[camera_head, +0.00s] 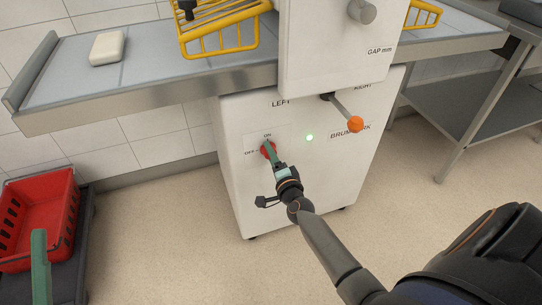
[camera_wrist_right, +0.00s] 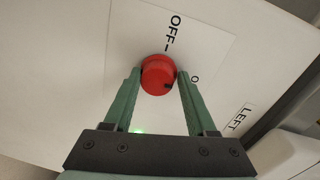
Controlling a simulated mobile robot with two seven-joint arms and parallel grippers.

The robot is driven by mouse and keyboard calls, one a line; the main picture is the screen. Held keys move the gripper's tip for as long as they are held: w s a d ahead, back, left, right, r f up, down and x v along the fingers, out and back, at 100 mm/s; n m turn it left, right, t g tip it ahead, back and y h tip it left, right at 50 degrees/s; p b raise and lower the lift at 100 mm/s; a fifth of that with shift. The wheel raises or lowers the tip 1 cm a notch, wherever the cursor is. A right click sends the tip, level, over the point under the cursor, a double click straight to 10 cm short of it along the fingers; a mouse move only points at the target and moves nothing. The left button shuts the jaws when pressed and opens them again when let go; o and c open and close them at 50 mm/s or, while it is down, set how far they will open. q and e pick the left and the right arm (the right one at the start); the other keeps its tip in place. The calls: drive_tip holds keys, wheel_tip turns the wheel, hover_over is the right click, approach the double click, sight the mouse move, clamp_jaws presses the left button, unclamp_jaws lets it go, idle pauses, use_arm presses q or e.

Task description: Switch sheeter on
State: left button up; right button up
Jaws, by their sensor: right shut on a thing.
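The sheeter's red rotary knob (camera_head: 268,149) is on the white front panel, with ON printed above it and OFF to its left. My right gripper (camera_head: 271,151) is at the knob. In the right wrist view the red knob (camera_wrist_right: 158,75) sits between the two green fingertips (camera_wrist_right: 157,78), which are shut on its sides. A dark mark on the knob's face lies on the side toward the partly hidden ON label, away from OFF. A green lamp (camera_head: 309,138) glows right of the knob. A green finger of my left gripper (camera_head: 40,262) shows at lower left; its jaw opening cannot be told.
A lever with an orange ball (camera_head: 355,124) sticks out at the panel's upper right. A red crate (camera_head: 40,222) stands at left. A pale block (camera_head: 107,47) lies on the sheeter's belt table, near a yellow guard (camera_head: 222,30). The floor before the machine is clear.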

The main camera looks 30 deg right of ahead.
use_arm(q)
drive_tip(key=shift+s+r+h, duration=0.25)
drive_tip(key=shift+r+h, duration=0.05)
drive_tip(key=shift+r, duration=0.05)
use_arm(e)
drive_tip(key=shift+s+d+f+m, duration=0.2)
drive_tip(key=shift+f+m, duration=0.1)
drive_tip(key=o, duration=1.2)
drive_tip(key=shift+o, duration=0.4)
drive_tip(key=shift+w+a+r, duration=0.1)
use_arm(q)
drive_tip(key=w+a+f+n+g+y+p, duration=0.1)
drive_tip(key=w+f+n+y, duration=0.4)
drive_tip(key=f, duration=0.7)
drive_tip(key=shift+w+f+g+y+p, duration=0.25)
drive_tip(key=shift+g+y+p, duration=0.6)
drive_tip(key=shift+g, duration=0.45)
use_arm(e)
drive_tip(key=v, duration=1.2)
drive_tip(key=shift+s, duration=0.3)
